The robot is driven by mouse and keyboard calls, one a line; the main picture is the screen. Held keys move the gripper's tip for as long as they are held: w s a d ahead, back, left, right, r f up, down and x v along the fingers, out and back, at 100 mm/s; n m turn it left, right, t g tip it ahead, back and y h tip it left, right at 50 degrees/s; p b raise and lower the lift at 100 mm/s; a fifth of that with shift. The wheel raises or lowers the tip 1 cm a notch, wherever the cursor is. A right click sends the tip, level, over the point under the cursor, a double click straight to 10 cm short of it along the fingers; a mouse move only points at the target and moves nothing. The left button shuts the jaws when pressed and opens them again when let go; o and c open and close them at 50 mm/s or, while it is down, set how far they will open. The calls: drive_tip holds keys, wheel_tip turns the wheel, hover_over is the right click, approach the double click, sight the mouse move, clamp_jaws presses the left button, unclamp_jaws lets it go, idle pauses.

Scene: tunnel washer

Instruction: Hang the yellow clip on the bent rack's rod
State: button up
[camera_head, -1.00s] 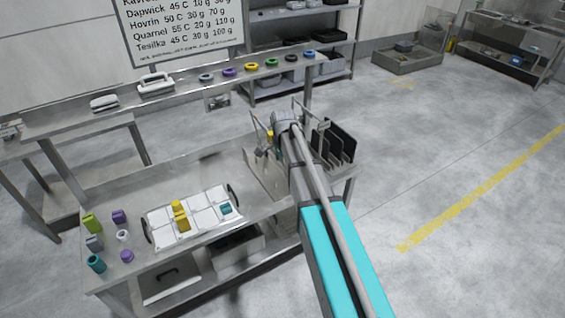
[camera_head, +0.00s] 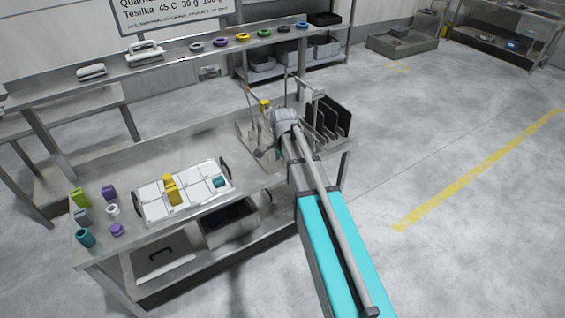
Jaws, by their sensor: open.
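A small yellow piece (camera_head: 265,104), which looks like the yellow clip, shows at the upper part of a thin metal rack (camera_head: 254,108) with a slanting post at the bench's right end. It appears to be at the rack's rod, but I cannot tell whether it hangs there. My gripper (camera_head: 262,153) is open, low and left of my wrist, below the yellow piece in the picture and apparently apart from it. My wrist hides much of the gripper and the rack's lower part.
A white compartment tray (camera_head: 209,199) holds yellow blocks (camera_head: 172,190) and a teal piece (camera_head: 219,182). Several coloured pieces stand at the bench's left end. Dark upright plates (camera_head: 330,118) stand right of my wrist. A shelf (camera_head: 165,60) with coloured rings runs behind.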

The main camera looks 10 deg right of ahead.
drive_tip(key=shift+s+d+f+b, duration=0.1)
drive_tip(key=shift+s+f+b, duration=0.75)
drive_tip(key=shift+s+f, duration=0.25)
drive_tip(key=s+a+n, duration=0.1)
drive_tip(key=s+n, duration=1.3)
drive_tip(key=s, duration=0.1)
drive_tip(key=shift+s+a, duration=0.35)
idle(0.8)
